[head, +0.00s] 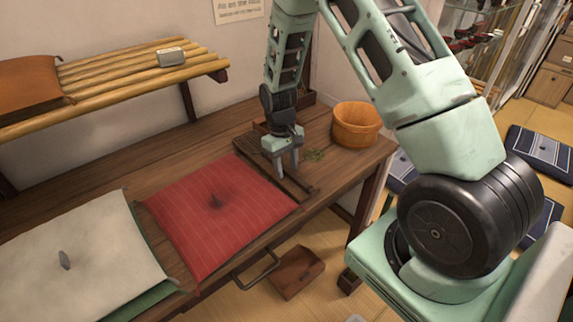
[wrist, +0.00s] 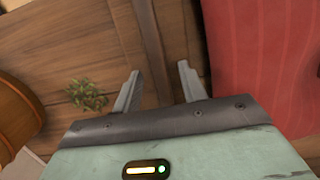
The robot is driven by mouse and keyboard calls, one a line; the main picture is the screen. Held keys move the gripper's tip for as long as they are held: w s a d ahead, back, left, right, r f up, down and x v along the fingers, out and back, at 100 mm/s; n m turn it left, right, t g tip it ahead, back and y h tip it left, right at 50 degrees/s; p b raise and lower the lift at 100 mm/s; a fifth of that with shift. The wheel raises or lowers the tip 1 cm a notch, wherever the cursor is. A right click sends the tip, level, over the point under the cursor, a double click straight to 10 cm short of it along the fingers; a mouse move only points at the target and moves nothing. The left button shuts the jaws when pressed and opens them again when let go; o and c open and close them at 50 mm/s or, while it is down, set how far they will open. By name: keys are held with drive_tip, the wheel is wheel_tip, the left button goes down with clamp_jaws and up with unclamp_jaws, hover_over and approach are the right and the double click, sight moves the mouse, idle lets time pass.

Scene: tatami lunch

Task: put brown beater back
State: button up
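My gripper (head: 286,168) points down over the right part of the wooden table, just beyond the red cushion. In the wrist view its two fingers (wrist: 158,85) stand apart, with nothing held between them. A long dark brown wooden bar (wrist: 150,40) runs beneath and between the fingers. In the head view a dark brown wooden piece (head: 300,186) lies by the red cushion's far right edge, partly hidden by my gripper. I cannot tell for sure whether this is the brown beater; no beater head shows clearly.
A red cushion (head: 190,235) and a white cushion (head: 100,245) lie on the table (head: 95,188). A wooden bucket (head: 357,125) and green sprigs (head: 315,155) are to the right. A slatted shelf (head: 130,78) hangs at back left. A brown box (head: 297,272) is on the floor.

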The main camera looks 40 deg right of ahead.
wheel_tip(320, 180, up, 17)
drive_tip(key=w, duration=0.3)
drive_tip(key=shift+r, duration=0.1)
